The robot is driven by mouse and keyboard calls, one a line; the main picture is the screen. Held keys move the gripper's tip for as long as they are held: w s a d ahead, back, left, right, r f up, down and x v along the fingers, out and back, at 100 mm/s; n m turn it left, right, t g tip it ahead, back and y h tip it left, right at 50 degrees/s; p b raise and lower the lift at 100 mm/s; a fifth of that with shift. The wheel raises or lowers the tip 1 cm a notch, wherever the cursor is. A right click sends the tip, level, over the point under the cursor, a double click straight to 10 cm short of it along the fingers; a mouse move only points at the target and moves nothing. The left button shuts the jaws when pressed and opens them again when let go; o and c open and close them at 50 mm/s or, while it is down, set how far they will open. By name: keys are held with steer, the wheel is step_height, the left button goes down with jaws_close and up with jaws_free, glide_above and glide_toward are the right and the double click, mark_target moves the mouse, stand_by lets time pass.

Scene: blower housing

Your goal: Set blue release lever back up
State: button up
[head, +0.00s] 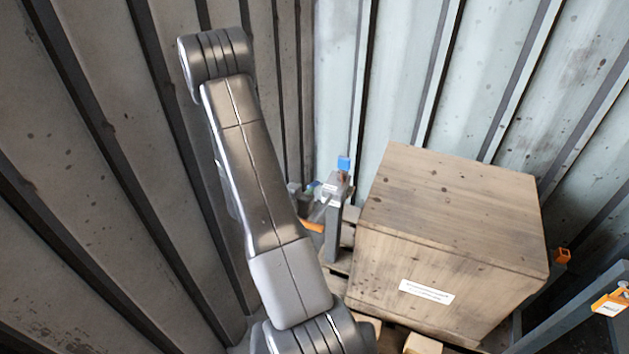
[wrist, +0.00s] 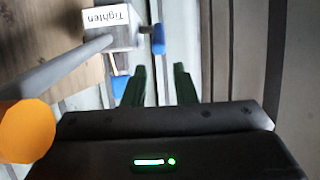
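In the wrist view my gripper (wrist: 159,68) has two dark green fingers, spread apart with nothing between them. A small blue knob (wrist: 158,39) lies just beyond the gap. A second blue piece (wrist: 120,88) shows beside the left finger, partly hidden. I cannot tell which blue piece is the release lever's end. In the head view a blue cap (head: 344,163) tops a grey post (head: 335,215). My arm hides most of my gripper there.
A large wooden crate (head: 450,245) stands right of the post. An orange-ended grey bar (wrist: 27,130) is close at the wrist view's left. Ribbed metal walls (head: 420,70) close in behind and at left. Orange-tagged steel parts (head: 612,302) stand at the right.

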mark_target(314, 183)
steer(key=x, duration=0.9)
steer(key=shift+w+d+f+b, duration=0.1)
steer(key=shift+w+b, duration=0.05)
steer(key=shift+b, duration=0.25)
jaws_close()
